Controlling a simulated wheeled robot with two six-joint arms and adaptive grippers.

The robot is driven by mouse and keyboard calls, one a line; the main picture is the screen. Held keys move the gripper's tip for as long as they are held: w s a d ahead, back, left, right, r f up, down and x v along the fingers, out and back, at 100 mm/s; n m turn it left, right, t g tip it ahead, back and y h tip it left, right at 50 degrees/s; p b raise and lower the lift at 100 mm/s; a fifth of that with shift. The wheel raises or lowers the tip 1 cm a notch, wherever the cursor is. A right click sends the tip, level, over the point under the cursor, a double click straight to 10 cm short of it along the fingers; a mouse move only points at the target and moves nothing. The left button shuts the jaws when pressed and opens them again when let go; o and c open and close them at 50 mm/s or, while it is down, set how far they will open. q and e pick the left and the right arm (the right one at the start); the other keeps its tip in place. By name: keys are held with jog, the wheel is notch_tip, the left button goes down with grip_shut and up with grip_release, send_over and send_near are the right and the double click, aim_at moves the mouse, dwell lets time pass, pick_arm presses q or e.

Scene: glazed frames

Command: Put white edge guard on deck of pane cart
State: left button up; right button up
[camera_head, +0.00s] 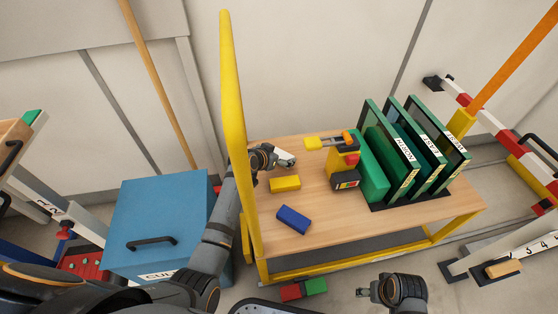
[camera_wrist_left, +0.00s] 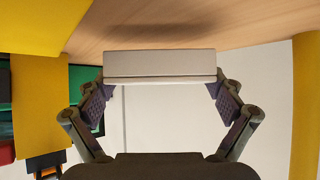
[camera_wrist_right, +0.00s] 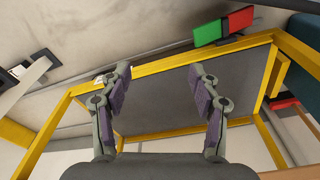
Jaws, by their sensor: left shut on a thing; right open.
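The white edge guard (camera_head: 285,157) is a small white block at the back left of the wooden deck (camera_head: 325,215) of the yellow-framed pane cart. My left gripper (camera_head: 272,158) is shut on it. In the left wrist view the white edge guard (camera_wrist_left: 160,65) spans between the two fingers, close to the deck surface (camera_wrist_left: 200,25); I cannot tell whether it touches. My right gripper (camera_head: 366,292) is open and empty, low in front of the cart. In the right wrist view its fingers (camera_wrist_right: 160,90) stand apart with nothing between them.
On the deck are a yellow block (camera_head: 285,184), a blue block (camera_head: 294,219), a yellow-and-black tool (camera_head: 345,165) and several green panes (camera_head: 403,150) in a rack. A blue box (camera_head: 160,222) stands left. A yellow post (camera_head: 233,90) rises by my left arm.

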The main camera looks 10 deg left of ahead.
pick_arm(q)
jog(key=shift+f, duration=1.1)
pick_arm(e)
jog(key=shift+s+a+r, duration=0.1)
jog(key=shift+a+r, duration=0.1)
jog(key=shift+r, duration=0.55)
jog(key=shift+s+a+r, duration=0.1)
jog(key=shift+a+r, duration=0.05)
jog(key=shift+r, duration=0.6)
pick_arm(q)
jog(key=shift+f+b, duration=0.1)
jog(key=shift+b, duration=0.2)
jog(key=o, duration=0.6)
pick_arm(e)
jog(key=shift+r, duration=0.1)
pick_arm(q)
jog(key=p+v, duration=0.4)
jog(key=v, duration=0.7)
jog(key=shift+s+a+r, duration=0.2)
jog(key=shift+s+r, duration=0.2)
jog(key=shift+s, duration=0.05)
pick_arm(e)
notch_tip(320, 180, down, 12)
jog(key=d, duration=0.3)
jog(key=shift+s, duration=0.4)
